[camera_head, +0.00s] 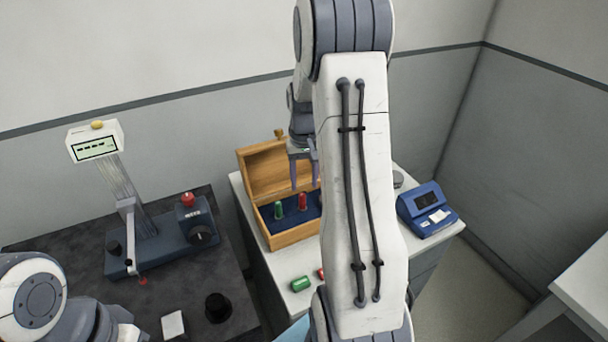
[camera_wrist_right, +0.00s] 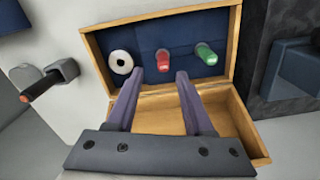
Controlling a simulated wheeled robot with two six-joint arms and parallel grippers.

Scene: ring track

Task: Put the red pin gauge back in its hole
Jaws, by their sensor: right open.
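The red pin gauge (camera_head: 302,202) stands upright in the blue insert of an open wooden box (camera_head: 292,236), beside a green pin (camera_head: 279,210). In the right wrist view, the red pin (camera_wrist_right: 165,62) lies just beyond my fingertips, with the green pin (camera_wrist_right: 206,53) to its right and a white ring (camera_wrist_right: 121,62) to its left. My right gripper (camera_head: 304,180) is open and empty above the box. It also shows open in the wrist view (camera_wrist_right: 158,75), not touching the red pin. Whether the pin is fully seated cannot be told. My left gripper is out of view.
A green piece (camera_head: 300,284) lies on the white cabinet top in front of the box; a red piece (camera_head: 321,272) beside it is mostly hidden by my arm. A blue device (camera_head: 427,210) stands right. A measuring stand (camera_head: 162,244) is on the dark table at left.

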